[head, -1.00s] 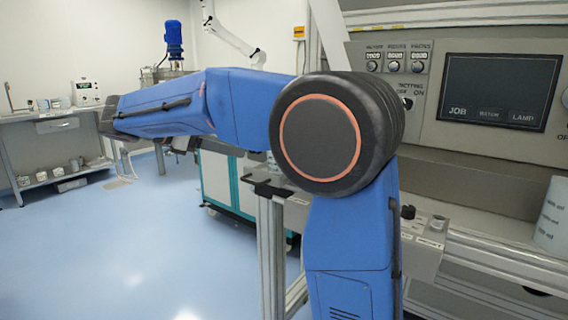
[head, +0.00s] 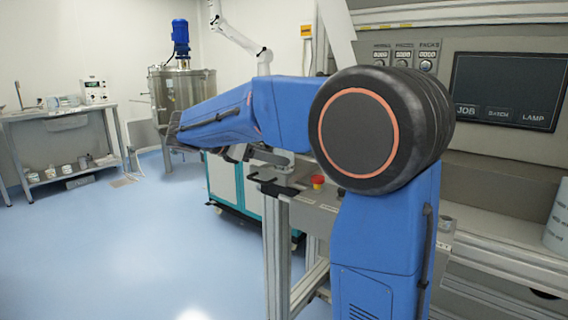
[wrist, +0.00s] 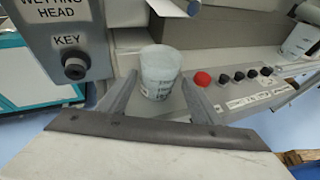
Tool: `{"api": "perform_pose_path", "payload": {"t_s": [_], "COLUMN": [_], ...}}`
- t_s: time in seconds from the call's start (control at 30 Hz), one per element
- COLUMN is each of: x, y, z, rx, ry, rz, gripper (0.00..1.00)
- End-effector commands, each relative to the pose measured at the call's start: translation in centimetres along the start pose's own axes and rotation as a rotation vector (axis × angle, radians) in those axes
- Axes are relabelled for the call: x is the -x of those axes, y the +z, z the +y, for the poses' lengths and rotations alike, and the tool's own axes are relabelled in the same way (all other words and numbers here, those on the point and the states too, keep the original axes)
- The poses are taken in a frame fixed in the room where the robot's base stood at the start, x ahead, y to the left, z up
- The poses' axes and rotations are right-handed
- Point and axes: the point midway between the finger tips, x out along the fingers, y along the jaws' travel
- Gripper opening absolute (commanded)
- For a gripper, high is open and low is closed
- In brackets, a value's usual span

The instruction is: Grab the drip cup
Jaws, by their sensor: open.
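The drip cup looks to be the whitish translucent cup (wrist: 160,72) with printed marks low on its side, upright on the machine's ledge in the wrist view. My gripper (wrist: 160,84) is open, with one finger on each side of the cup in the picture. The cup appears a little beyond or between the fingertips; I cannot tell whether they touch it. In the head view my blue arm blocks the sight of the cup, and my gripper cannot be made out clearly.
A red button (wrist: 202,79) and several black knobs (wrist: 245,75) sit right of the cup. A grey panel with a key switch (wrist: 74,68) hangs at left. A printed roll (wrist: 300,40) stands at far right. The blue floor (head: 130,250) at left is clear.

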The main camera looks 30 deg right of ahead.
Motion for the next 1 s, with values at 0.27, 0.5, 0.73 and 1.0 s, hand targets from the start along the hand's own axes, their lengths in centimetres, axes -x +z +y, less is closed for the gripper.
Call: {"api": "perform_pose_path", "payload": {"t_s": [0.27, 0.5, 0.73, 1.0], "x": [-3.4, -4.8, -4.8, -4.8], "y": [-0.4, -0.4, -0.4, -0.4], "z": [0.2, 0.3, 0.3, 0.3], "rx": [0.000, 0.000, 0.000, -0.001], "ry": [-0.003, 0.001, 0.001, 0.001], "rz": [-0.001, 0.001, 0.001, 0.001], "gripper": [0.59, 0.59, 0.32, 0.23]}}
